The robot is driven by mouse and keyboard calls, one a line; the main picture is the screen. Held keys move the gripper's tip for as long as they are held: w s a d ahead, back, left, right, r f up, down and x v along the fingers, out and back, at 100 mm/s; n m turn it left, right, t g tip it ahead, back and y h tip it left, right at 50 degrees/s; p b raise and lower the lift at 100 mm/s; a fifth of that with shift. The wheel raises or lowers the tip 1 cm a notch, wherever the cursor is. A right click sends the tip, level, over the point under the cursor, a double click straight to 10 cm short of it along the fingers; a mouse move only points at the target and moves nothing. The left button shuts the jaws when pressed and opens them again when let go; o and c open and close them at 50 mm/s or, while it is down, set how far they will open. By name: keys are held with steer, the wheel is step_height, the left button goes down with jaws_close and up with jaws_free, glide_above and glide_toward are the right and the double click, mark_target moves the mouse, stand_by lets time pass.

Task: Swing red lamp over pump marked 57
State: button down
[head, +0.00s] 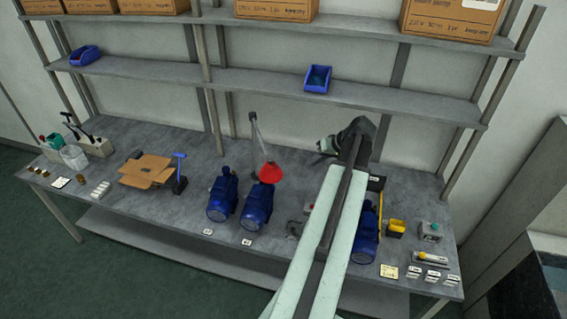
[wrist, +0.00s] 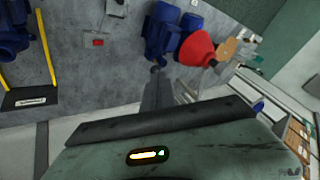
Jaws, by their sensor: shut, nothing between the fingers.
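The red lamp (head: 270,173) hangs from a thin grey jointed arm (head: 257,130) that rises from the back of the bench. Its shade is just above and behind the middle blue pump (head: 257,205). Another blue pump (head: 222,196) stands left of it, and a third pump (head: 366,235) is partly hidden by my arm. The small number labels are too small to read. My gripper (head: 323,146) is shut and empty, right of the lamp. In the wrist view the red lamp (wrist: 197,48) is right of my gripper's tip (wrist: 157,72), apart from it, with blue pumps (wrist: 163,30) beyond.
A shelf (head: 260,84) with blue trays runs above the back.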

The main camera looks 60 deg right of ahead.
steer(key=w+a+f+b, duration=0.2)
steer(key=w+f+b, duration=0.6)
steer(key=w, duration=0.1)
steer(key=shift+w+a+f, duration=0.15)
steer(key=shift+w+a, duration=0.1)
steer(key=shift+a, duration=0.1)
